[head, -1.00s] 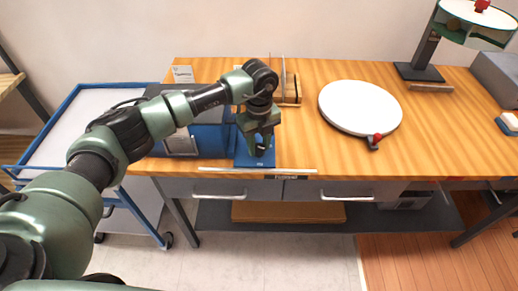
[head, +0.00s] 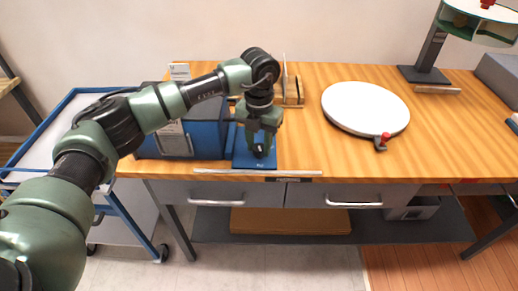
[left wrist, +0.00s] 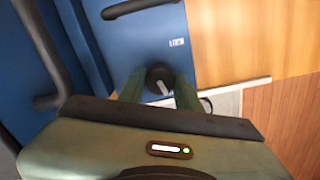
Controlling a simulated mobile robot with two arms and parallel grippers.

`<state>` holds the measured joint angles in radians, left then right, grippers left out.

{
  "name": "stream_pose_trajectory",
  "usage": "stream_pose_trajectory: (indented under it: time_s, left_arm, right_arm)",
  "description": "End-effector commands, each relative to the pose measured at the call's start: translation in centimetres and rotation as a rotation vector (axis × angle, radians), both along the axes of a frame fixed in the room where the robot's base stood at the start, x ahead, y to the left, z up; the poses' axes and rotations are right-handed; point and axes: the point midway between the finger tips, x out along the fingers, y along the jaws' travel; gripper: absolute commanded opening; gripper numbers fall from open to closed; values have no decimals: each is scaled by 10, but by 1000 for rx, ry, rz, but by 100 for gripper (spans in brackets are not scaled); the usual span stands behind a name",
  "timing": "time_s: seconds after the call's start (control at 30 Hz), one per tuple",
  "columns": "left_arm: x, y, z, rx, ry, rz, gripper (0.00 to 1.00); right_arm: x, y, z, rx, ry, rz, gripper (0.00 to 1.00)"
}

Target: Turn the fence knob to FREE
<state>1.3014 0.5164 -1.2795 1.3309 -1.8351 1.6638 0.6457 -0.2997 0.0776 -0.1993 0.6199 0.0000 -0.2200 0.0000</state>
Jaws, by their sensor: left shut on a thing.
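The fence knob (left wrist: 160,76) is a round black knob with a pale pointer line, on a blue plate (left wrist: 146,35) that carries a small white label. In the head view the knob (head: 259,151) shows dark between my fingers, near the front edge of the blue plate (head: 241,161). My left gripper (head: 260,150) points down over it and is shut on the knob. In the left wrist view the two green fingers (left wrist: 158,88) stand on either side of the knob. The label is too small to read. My right gripper is not in view.
A blue machine box (head: 205,135) stands left of the plate on the wooden bench (head: 310,120). A white turntable (head: 366,107) with a red-knobbed handle is to the right. A blue cart (head: 60,135) stands left. The bench between plate and turntable is clear.

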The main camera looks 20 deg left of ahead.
Motion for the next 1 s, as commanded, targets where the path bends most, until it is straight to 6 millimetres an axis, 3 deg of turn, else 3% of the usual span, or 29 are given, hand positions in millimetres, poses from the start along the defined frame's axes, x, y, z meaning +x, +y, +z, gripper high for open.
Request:
stream_pose_trajectory:
  time_s: [0.4, 1.0]
  left_arm:
    - [2, 0, 1, -2, -7, -235, 0]
    - [2, 0, 3, -1, -8, -287, 0]
  right_arm:
    - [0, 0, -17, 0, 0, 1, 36]
    - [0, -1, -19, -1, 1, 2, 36]
